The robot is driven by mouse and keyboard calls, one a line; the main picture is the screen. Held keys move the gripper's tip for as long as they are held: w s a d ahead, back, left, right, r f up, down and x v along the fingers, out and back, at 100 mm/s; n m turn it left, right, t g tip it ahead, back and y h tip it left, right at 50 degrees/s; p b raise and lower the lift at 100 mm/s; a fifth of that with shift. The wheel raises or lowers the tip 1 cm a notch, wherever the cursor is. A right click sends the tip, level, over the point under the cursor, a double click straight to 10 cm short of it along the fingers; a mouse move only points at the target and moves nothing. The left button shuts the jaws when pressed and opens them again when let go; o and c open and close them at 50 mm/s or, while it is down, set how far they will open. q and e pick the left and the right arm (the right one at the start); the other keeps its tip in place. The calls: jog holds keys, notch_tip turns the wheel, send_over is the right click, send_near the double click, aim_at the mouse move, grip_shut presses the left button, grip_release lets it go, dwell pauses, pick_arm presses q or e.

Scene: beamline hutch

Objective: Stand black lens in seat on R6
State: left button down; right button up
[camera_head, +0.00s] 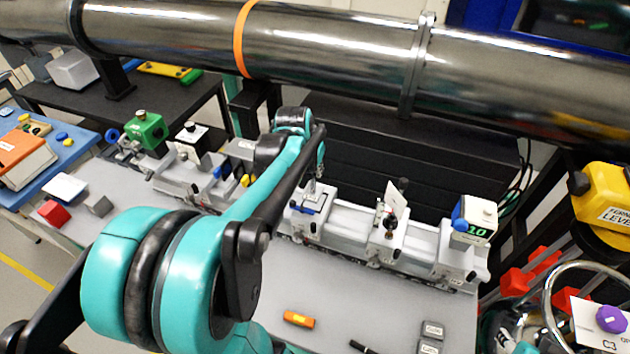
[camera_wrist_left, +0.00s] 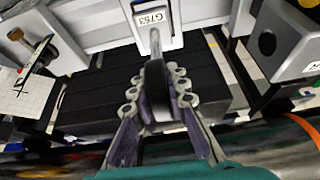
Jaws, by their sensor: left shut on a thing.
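My left gripper (camera_head: 314,182) is over the rail, mostly hidden behind my arm in the head view. In the left wrist view my left gripper (camera_wrist_left: 157,92) is shut on a black lens (camera_wrist_left: 157,82), seen nearly edge-on between the fingers. A metal post (camera_wrist_left: 155,45) runs from the lens toward a white carrier labelled G753 (camera_wrist_left: 153,17). The carrier (camera_head: 307,222) is also below the gripper in the head view. I cannot tell whether the post is seated. No R6 label is readable. My right gripper is not in view.
A carrier with a white card (camera_head: 394,200) stands to the right on the rail, then a box with a green display (camera_head: 475,222). A large steel pipe (camera_head: 330,45) runs behind. An orange object (camera_head: 299,319) and a black pen (camera_head: 362,347) lie on the front bench.

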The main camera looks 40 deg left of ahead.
aim_at(314, 178)
pick_arm(q)
jog(key=shift+w+a+f, duration=0.3)
jog(key=shift+w+f, duration=0.15)
jog(key=shift+w, duration=0.25)
notch_tip(314, 178, down, 4)
jog(key=shift+f+b, duration=0.1)
jog(key=shift+b, duration=0.55)
jog(key=c, duration=1.5)
grip_release()
